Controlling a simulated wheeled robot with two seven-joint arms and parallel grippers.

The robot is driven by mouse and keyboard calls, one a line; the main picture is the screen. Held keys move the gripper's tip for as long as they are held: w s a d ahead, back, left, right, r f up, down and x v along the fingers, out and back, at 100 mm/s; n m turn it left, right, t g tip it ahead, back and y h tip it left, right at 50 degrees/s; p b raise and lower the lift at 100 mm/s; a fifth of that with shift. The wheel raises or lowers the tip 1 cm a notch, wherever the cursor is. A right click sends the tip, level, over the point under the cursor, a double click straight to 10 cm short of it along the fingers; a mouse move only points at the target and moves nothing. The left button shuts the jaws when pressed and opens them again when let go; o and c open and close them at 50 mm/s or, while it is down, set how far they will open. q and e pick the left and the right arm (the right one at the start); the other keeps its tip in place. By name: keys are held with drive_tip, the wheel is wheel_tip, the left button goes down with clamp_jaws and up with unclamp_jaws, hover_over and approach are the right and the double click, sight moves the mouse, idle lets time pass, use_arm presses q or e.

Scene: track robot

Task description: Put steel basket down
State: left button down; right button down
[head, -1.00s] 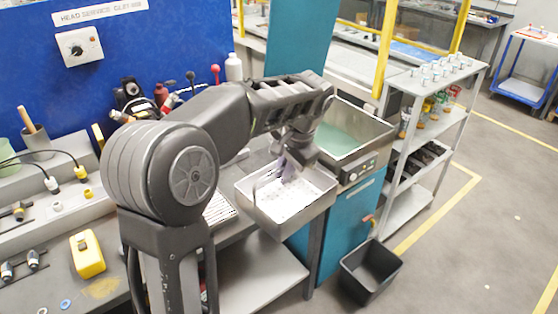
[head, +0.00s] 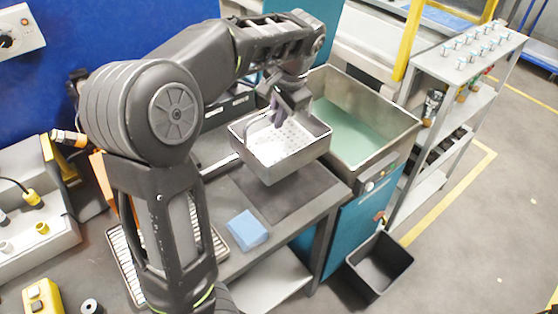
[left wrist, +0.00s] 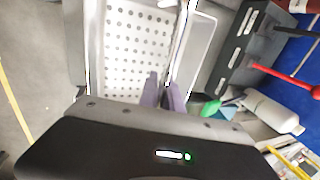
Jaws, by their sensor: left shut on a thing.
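The steel basket (head: 302,163) is a shallow metal box with a perforated floor. In the head view it hangs in the air over the right end of the grey workbench. My left gripper (head: 274,112) reaches in from above and is shut on the basket, at its handle by the look of it. In the left wrist view the fingers (left wrist: 166,95) close at the basket's edge, and the perforated floor (left wrist: 135,45) shows beside them. The exact grip point is partly hidden. My right gripper is not in view.
A dark mat (head: 300,200) lies on the bench below the basket. A blue block (head: 247,230) lies nearby. The steel tank with green liquid (head: 350,128) is just right. A black bin (head: 380,264) stands on the floor, and a shelf cart (head: 462,85) stands farther right.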

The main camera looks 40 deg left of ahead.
sight(278, 147)
use_arm(q)
drive_tip(key=shift+s+d+r, duration=0.1)
drive_tip(key=shift+s, duration=0.05)
drive_tip(key=shift+f+p, duration=0.3)
drive_tip(key=shift+f, duration=2.85)
drive_tip(key=shift+f, duration=1.9)
drive_tip(key=shift+f, duration=0.2)
drive_tip(key=c, duration=1.5)
unclamp_jaws()
drive_tip(key=shift+c, duration=0.2)
drive_tip(key=shift+r, duration=0.2)
